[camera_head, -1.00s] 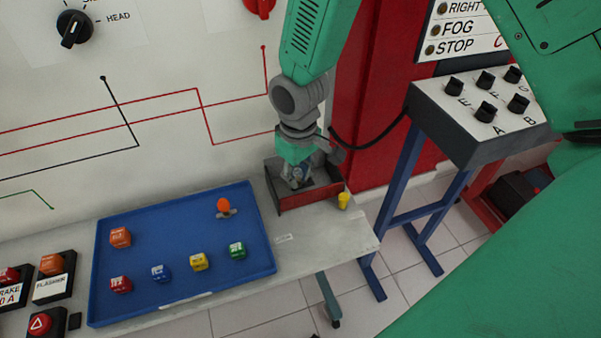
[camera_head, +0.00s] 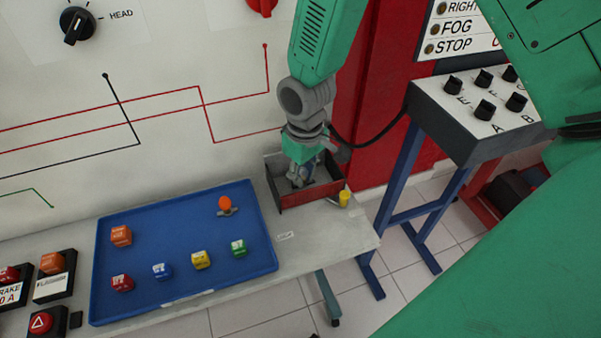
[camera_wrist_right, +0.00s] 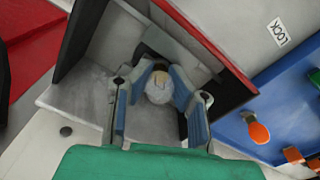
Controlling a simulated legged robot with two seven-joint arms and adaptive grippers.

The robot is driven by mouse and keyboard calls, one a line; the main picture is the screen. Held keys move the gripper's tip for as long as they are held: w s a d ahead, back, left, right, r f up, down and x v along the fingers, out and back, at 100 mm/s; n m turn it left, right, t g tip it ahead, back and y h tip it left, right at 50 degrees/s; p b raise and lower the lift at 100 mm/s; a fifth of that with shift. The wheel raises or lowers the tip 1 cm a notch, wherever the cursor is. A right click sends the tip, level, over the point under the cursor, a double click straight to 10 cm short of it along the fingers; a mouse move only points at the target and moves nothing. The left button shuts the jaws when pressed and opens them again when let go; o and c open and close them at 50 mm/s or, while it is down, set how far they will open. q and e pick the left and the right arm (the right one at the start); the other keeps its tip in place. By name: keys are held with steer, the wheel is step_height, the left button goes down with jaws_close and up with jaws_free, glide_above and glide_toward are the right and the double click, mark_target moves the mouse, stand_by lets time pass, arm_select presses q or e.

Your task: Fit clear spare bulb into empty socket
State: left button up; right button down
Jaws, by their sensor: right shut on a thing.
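My right gripper (camera_head: 299,179) reaches down into an open red and dark-grey bin (camera_head: 310,195) on the bench. In the right wrist view, the gripper (camera_wrist_right: 158,92) has its blue-grey finger pads closed on a pale, round clear bulb (camera_wrist_right: 158,94) with a brownish end. The bulb is inside the bin walls (camera_wrist_right: 92,37); in the head view the fingers and arm mostly hide it. I cannot make out an empty socket in either view. My left gripper is not in view.
A blue tray (camera_head: 150,287) left of the bin holds an orange bulb (camera_head: 225,203) and several coloured blocks. A yellow item (camera_head: 344,198) stands right of the bin. A sloped knob box (camera_head: 470,125) is further right. A wall panel rises behind the bench.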

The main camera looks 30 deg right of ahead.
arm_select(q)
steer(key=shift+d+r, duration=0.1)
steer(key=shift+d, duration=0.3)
arm_select(e)
steer(key=shift+d+f, duration=0.2)
steer(key=shift+d, duration=0.4)
steer(key=c, duration=1.7)
jaws_free()
steer(key=shift+o, duration=1.3)
steer(key=shift+a, duration=0.1)
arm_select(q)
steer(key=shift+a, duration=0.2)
arm_select(e)
steer(key=shift+a, duration=0.1)
steer(key=shift+o, duration=0.4)
steer(key=o, duration=0.4)
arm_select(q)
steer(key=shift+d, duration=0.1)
arm_select(e)
steer(key=shift+o, duration=0.2)
steer(key=shift+r, duration=0.1)
